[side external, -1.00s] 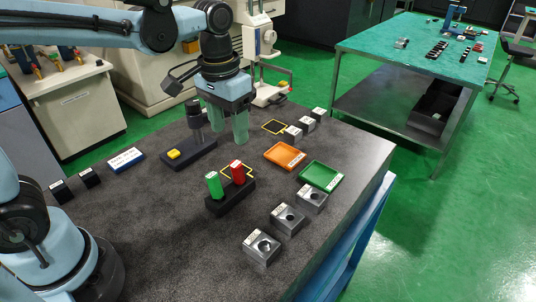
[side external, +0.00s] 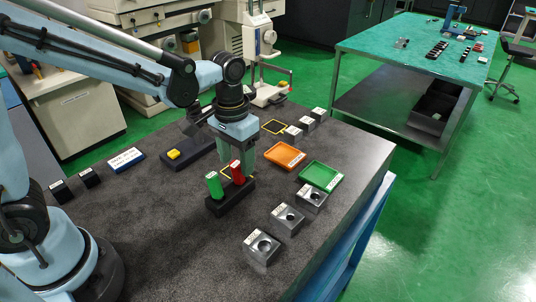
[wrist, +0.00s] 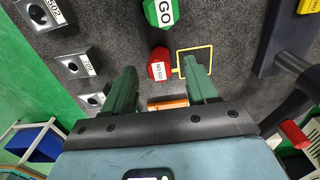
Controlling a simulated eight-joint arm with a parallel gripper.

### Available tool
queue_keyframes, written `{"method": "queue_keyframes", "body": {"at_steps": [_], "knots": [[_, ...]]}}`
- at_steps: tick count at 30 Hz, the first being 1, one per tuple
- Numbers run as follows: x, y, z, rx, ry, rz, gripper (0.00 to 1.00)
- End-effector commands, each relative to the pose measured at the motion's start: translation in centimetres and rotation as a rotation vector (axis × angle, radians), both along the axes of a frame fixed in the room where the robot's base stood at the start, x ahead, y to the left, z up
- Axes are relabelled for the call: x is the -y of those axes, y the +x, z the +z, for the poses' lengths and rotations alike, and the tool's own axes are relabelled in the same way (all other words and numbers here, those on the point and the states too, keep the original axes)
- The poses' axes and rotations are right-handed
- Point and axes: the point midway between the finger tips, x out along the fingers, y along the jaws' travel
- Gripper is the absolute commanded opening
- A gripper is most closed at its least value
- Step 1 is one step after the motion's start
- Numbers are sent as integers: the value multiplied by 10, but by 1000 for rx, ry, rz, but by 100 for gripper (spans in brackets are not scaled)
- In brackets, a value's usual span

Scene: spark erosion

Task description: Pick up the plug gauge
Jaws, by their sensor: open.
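The plug gauge shows as a green GO piece (side external: 214,185) and a red NO GO piece (side external: 237,173), standing in a black holder (side external: 232,200) on the dark bench. In the wrist view the green GO piece (wrist: 161,12) is at the top and the red NO GO piece (wrist: 160,62) is below it. My gripper (side external: 240,165) is open, its green fingers just behind and above the red piece. In the wrist view, the red piece appears near the gap between the fingertips (wrist: 162,70). I cannot tell whether they touch it.
Several grey blocks with holes (side external: 288,219) line the front right edge. An orange tray (side external: 285,156) and a green tray (side external: 321,176) lie right of the holder. A black stand with a yellow button (side external: 174,154) is at the left. The left front of the bench is clear.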

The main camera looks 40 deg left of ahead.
Motion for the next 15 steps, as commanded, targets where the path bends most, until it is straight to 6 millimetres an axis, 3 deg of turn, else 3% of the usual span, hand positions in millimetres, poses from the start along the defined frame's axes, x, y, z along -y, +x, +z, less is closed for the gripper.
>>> {"method": "queue_keyframes", "body": {"at_steps": [7, 15], "knots": [[1, 2, -31, 1, -1, 0, 57], [1, 1, -39, 1, -1, 0, 57]]}}
